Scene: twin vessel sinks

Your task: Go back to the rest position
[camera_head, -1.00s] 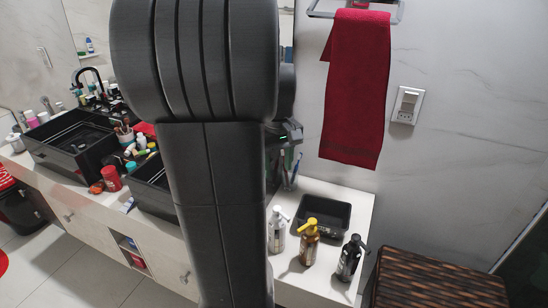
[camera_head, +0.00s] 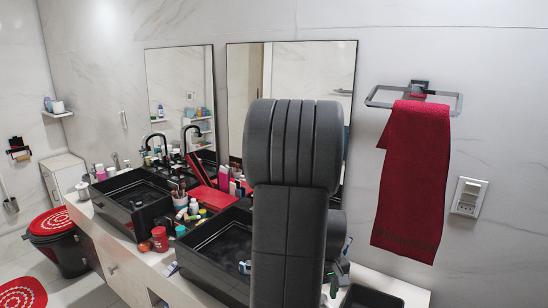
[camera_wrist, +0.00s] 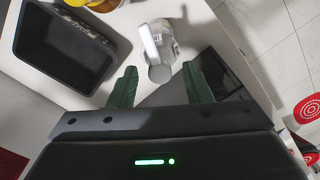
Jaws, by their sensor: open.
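My gripper (camera_wrist: 161,90) is open in the wrist view, its two green fingers apart with nothing between them. A white pump bottle (camera_wrist: 163,45) stands on the white counter just beyond the fingertips, apart from them as far as I can tell. In the head view my dark grey arm (camera_head: 286,220) rises in the middle and hides part of the counter and a mirror. The gripper itself is mostly hidden behind the arm there.
A black tray (camera_wrist: 62,45) lies beside the bottle, and its edge shows in the head view (camera_head: 372,297). Two black vessel sinks (camera_head: 130,205) (camera_head: 215,250) stand on the counter among many toiletries. A red towel (camera_head: 415,180) hangs at the right. A red-lidded bin (camera_head: 55,225) stands at the left.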

